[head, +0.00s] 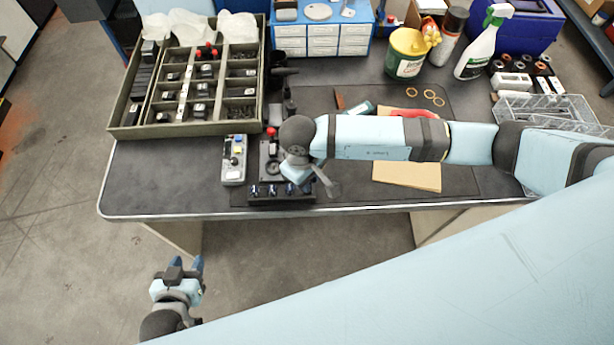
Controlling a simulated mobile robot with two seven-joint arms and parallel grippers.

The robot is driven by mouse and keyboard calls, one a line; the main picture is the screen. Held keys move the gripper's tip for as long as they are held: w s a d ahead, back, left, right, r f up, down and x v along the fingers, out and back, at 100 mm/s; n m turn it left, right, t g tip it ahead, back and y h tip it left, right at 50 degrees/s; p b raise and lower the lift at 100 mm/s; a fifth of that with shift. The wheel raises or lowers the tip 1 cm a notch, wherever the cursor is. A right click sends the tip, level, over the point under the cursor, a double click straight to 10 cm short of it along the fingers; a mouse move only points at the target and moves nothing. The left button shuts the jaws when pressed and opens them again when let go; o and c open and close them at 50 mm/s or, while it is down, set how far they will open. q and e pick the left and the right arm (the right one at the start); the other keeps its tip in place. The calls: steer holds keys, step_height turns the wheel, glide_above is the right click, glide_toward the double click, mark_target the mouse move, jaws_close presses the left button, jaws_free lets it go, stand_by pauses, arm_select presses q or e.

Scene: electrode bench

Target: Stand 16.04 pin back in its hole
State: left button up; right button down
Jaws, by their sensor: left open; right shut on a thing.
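My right gripper (300,176) hangs over the right side of a black stand (263,160) on the bench. Its wrist hides the jaws and most of what they hold; I cannot make out the 16.04 pin. A row of small dark pins with bluish tops (271,190) stands along the front of the stand. A red knob (271,132) rises at its back. My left gripper (186,264) is open and empty, low in front of the bench's left part, above the floor. Which hole is free is hidden or too small to tell.
A grey box with coloured buttons (234,160) stands just left of the stand. A compartment tray (118,118) fills the back left. A tan board (407,177) lies to the right, under my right arm. The bench's front left corner (150,185) is clear.

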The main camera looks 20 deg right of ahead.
steer(key=shift+f+b, duration=1.85)
steer(key=shift+b, duration=0.15)
steer(key=c, duration=0.9)
jaws_free()
steer(key=shift+r, duration=0.35)
step_height(320, 180, up, 13)
steer(key=w+b, duration=0.1)
steer(key=shift+w+a, duration=0.15)
steer(key=shift+a, duration=0.3)
steer(key=shift+r, duration=0.15)
